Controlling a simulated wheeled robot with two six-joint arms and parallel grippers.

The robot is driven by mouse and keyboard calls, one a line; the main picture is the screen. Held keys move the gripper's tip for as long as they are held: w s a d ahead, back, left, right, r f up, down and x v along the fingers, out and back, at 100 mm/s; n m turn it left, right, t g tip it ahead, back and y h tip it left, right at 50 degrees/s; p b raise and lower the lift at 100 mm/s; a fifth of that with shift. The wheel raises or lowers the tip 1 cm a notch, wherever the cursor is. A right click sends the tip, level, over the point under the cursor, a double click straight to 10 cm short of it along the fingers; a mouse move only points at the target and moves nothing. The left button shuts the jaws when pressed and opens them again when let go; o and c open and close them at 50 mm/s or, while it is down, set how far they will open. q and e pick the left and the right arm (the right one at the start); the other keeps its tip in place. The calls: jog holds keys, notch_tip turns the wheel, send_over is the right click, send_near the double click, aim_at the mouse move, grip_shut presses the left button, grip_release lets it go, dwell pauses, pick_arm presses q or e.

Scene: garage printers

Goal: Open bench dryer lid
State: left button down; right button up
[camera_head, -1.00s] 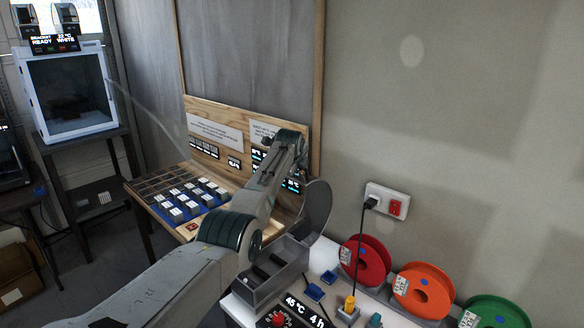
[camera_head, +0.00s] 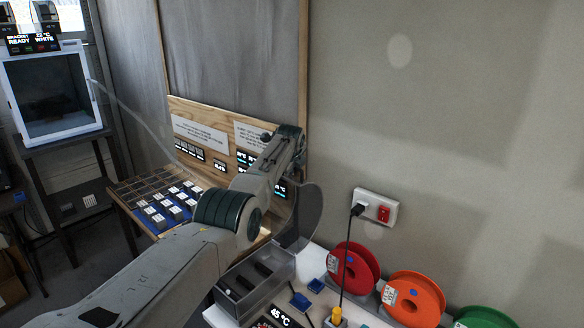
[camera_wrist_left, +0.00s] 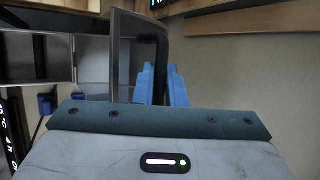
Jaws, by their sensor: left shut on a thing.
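The bench dryer is a grey open-topped box (camera_head: 250,286) at the bottom centre of the head view, with dark compartments inside. Its grey lid (camera_head: 306,215) stands up from the box's far right side. In the left wrist view the lid (camera_wrist_left: 123,60) is an upright grey panel with a dark bar handle (camera_wrist_left: 150,42). My left gripper (camera_wrist_left: 161,72) has its blue fingers shut on this handle. In the head view my left arm hides the fingers and part of the lid. My right gripper is in neither view.
Red (camera_head: 352,270), orange (camera_head: 413,298) and green spools stand along the wall to the right. A wall socket (camera_head: 376,208) holds a plugged cable. A wooden rack (camera_head: 128,190) with small blocks lies left of my arm. A white printer (camera_head: 55,95) stands far left.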

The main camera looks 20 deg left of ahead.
pick_arm(q)
jog(key=shift+f, duration=0.25)
jog(key=c, duration=1.8)
grip_release()
jog(key=shift+o, duration=0.2)
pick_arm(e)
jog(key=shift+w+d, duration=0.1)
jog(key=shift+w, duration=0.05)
pick_arm(q)
jog(key=shift+r, duration=0.1)
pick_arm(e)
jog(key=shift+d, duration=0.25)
